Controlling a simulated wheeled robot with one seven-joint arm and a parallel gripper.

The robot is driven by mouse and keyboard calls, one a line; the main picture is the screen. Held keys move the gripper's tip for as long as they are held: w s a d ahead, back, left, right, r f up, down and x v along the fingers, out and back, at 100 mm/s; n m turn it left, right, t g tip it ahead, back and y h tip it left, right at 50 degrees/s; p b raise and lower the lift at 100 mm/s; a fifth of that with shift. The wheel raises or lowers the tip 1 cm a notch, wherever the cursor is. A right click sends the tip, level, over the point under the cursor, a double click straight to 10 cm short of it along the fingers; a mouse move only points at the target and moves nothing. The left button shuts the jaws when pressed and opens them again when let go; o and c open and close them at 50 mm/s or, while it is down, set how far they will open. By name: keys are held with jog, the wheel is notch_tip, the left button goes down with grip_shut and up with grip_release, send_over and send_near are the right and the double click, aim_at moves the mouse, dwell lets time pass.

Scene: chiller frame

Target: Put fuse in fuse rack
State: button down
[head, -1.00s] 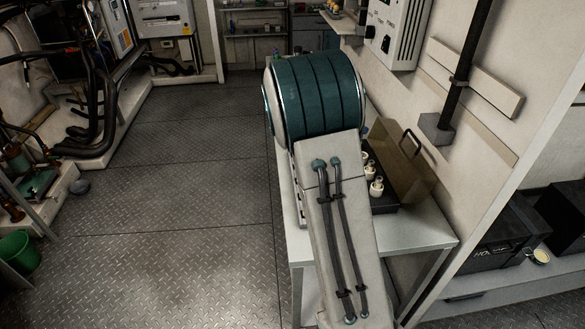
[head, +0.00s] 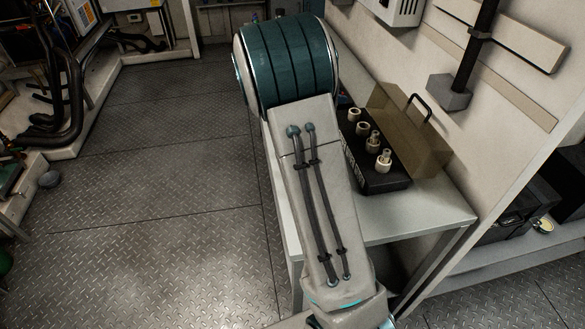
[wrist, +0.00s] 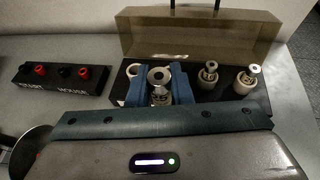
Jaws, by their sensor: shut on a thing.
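My gripper (wrist: 159,92) shows blue fingers in the wrist view, shut on a fuse (wrist: 159,77) with a pale body and a metal top. The fuse rack (head: 382,183) is a black box with an open brownish lid, standing on the table; its lid fills the back of the wrist view (wrist: 205,38). Two rack places on the right hold fuses, one (wrist: 208,71) beside the other (wrist: 248,77). An empty pale socket ring (wrist: 133,69) shows left of the held fuse. The held fuse overlaps the rack; I cannot tell its height above it. My arm hides the gripper in the head view.
A black terminal block (wrist: 62,82) with red and black knobs lies left of the rack. A dark round object (wrist: 30,150) sits at lower left, partly cut off. The grey table (head: 425,212) is bare in front of the rack. A wall stands behind it.

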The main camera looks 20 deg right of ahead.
notch_tip(320, 180, down, 2)
jog(key=shift+f+b, duration=0.15)
jog(key=shift+b, duration=0.45)
jog(key=shift+w+a+f, duration=0.1)
jog(key=shift+a+f, duration=0.05)
jog(key=shift+a, duration=0.05)
jog(key=w+a+f, duration=0.1)
jog(key=a+f, duration=0.1)
jog(key=a, duration=0.1)
jog(key=w+a+f, duration=0.2)
jog(key=a, duration=0.2)
jog(key=w+a+f+p, duration=0.1)
jog(key=a+f, duration=0.1)
jog(key=a, duration=0.1)
jog(key=shift+w+a+f, duration=0.15)
jog(key=shift+w+f, duration=0.15)
jog(key=shift+f, duration=2.05)
jog(key=shift+f, duration=0.2)
jog(key=c, duration=1.3)
grip_release()
